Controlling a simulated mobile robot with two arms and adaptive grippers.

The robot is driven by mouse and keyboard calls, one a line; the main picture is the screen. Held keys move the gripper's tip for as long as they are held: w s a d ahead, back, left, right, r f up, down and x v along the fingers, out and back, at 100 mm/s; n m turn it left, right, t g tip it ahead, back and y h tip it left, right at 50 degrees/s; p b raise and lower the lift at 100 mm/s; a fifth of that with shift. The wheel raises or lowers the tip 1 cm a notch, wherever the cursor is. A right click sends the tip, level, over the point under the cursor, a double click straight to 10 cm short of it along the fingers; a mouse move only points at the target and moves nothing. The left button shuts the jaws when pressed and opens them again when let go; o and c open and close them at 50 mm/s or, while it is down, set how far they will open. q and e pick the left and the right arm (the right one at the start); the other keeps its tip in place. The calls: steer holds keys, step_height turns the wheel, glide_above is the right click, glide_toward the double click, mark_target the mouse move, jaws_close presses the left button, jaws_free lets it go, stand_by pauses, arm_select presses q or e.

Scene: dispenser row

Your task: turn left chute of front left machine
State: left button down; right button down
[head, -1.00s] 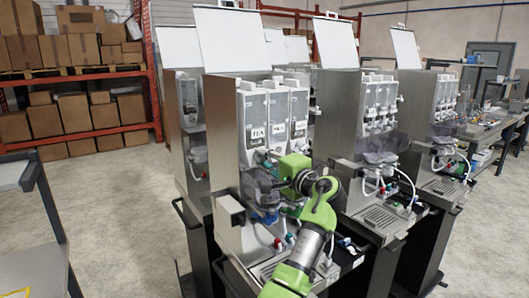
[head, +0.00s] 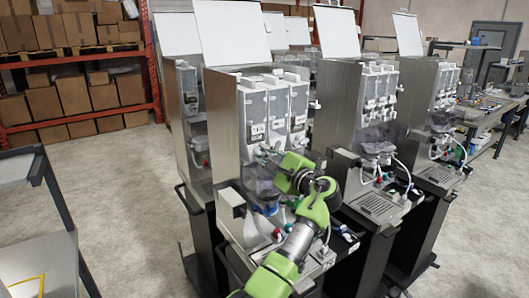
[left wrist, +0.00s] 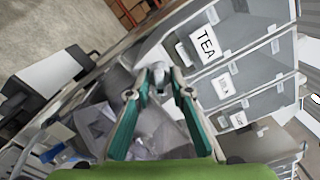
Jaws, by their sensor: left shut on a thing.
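The front left machine (head: 225,125) is a tall grey cabinet with a raised white lid and a row of canisters. Its left canister (head: 255,107) carries a label; in the left wrist view the canister (left wrist: 232,28) reads TEA. My left gripper (left wrist: 160,74) has green-sided fingers whose tips meet around a small pale piece, the left chute (left wrist: 159,86), just below the TEA canister. The fingers hide most of the chute. My right gripper is not in view.
More machines (head: 350,110) stand to the right and behind. A cart (head: 40,220) stands at the left. Shelves with boxes (head: 60,95) are at the back left. Clear floor (head: 120,180) lies between the cart and the machines. Dispensing parts crowd the space below the canisters.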

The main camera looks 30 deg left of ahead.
arm_select(q)
steer(key=shift+r, duration=0.1)
stand_by(0.3)
steer(key=c, duration=2.2)
jaws_free()
steer(key=shift+a, duration=0.1)
steer(key=shift+o, duration=0.2)
steer(key=v, duration=1.2)
